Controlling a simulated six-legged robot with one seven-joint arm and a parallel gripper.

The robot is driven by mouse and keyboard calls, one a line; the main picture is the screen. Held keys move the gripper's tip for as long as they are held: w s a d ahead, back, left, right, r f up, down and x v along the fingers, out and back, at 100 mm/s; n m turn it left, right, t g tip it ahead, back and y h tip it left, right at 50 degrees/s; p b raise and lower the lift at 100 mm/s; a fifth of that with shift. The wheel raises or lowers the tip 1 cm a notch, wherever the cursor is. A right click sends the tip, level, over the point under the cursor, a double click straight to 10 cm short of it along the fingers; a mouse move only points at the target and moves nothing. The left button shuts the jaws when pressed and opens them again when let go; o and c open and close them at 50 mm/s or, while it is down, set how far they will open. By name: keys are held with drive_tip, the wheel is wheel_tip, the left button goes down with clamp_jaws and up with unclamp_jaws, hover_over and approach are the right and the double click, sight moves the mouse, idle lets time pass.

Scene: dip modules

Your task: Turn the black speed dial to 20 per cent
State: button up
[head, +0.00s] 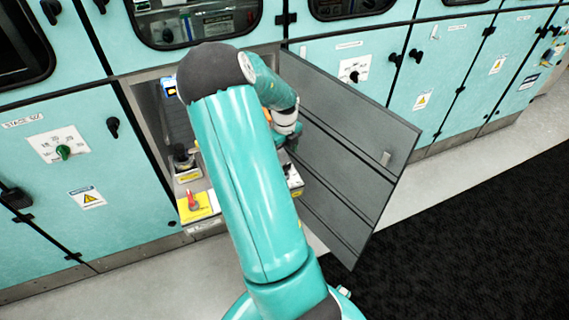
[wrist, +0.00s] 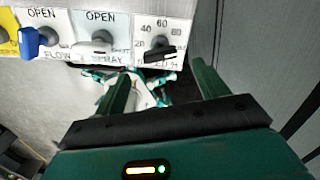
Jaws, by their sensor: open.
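The black speed dial (wrist: 160,53) is in the wrist view, on a white scale plate (wrist: 172,24) at the right end of a row of controls. Readable marks include 20, 40, 60 and 80. The dial's bar lies nearly level and tilts slightly; I cannot tell its exact reading. My gripper (wrist: 161,70) is open, with one green finger at each side below the dial. The dial lies just beyond the gap, and no contact shows. In the head view, my gripper (head: 291,136) is partly hidden in the open cabinet, and my arm hides the dial.
A blue FLOW handle (wrist: 38,43) and a pale SPRAY handle (wrist: 95,48) sit left of the dial. The grey open cabinet door (head: 355,140) stands close on the right. A red handle on a yellow plate (head: 196,206) is at the cabinet's front left.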

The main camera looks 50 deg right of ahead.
sight(285, 166)
wheel_tip(285, 166, down, 6)
drive_tip(key=shift+r, duration=0.1)
drive_tip(key=c, duration=1)
